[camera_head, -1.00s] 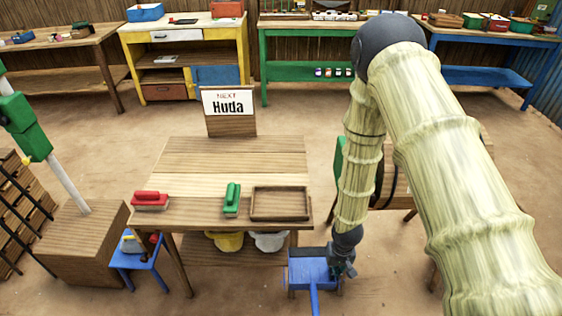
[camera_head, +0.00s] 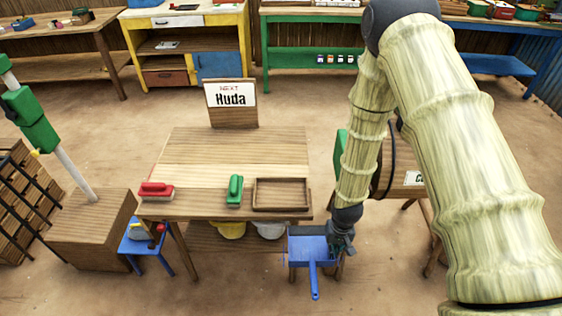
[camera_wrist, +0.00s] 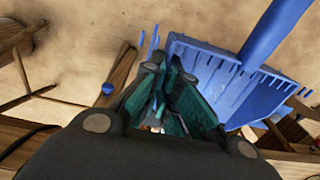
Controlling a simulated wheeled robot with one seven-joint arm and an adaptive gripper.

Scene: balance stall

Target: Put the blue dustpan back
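The blue dustpan (camera_head: 309,247) is in front of the table's right front corner, its handle (camera_head: 314,281) toward the camera. Wooden legs show beneath it, but I cannot tell whether it rests on them. My gripper (camera_head: 343,243) is at the dustpan's right edge in the head view. In the wrist view the dustpan (camera_wrist: 212,72) lies beyond and right of my gripper (camera_wrist: 168,72), its handle running to the upper right. The teal fingers lie close together by the pan's edge. Their tips overlap the pan, so I cannot tell whether they grip it.
The wooden table (camera_head: 195,155) holds a red brush (camera_head: 155,191), a green brush (camera_head: 235,190), an empty tray (camera_head: 281,207) and a sign (camera_head: 231,93). A blue stool (camera_head: 137,243) stands left. A wooden barrel-like thing is partly hidden behind my arm. Open floor lies in front.

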